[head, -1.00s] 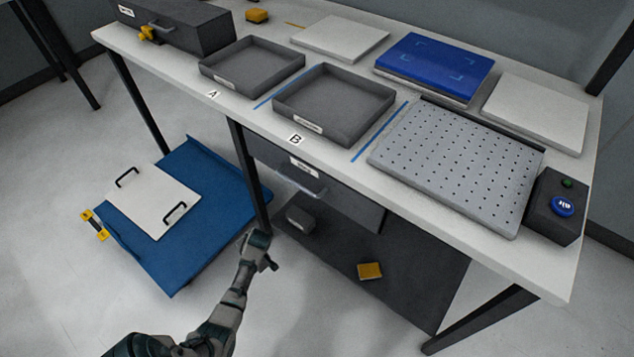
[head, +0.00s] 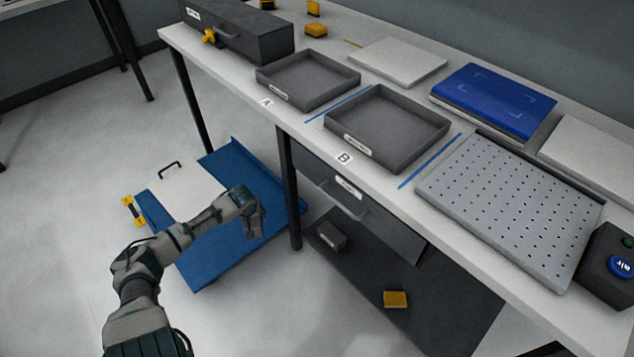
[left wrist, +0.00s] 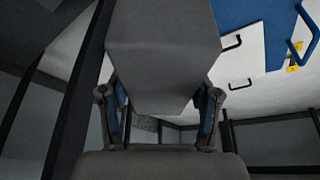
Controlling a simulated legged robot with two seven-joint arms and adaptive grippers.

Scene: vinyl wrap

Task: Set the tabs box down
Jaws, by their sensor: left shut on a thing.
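A plain grey box (left wrist: 160,50), which I take to be the tabs box, fills the upper middle of the left wrist view. My left gripper (left wrist: 160,115) is shut on it, with one finger on each side. In the head view my left gripper (head: 255,220) is over the blue cart beside the table, near a table leg. The held box cannot be made out there. My right gripper is not in view.
The blue cart (head: 222,262) carries a white board (head: 190,190) with black handles. A dark lower shelf (head: 365,275) holds a small grey box (head: 331,235) and a yellow block (head: 396,299). Grey trays A (head: 308,82) and B (head: 390,128) stand on the table.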

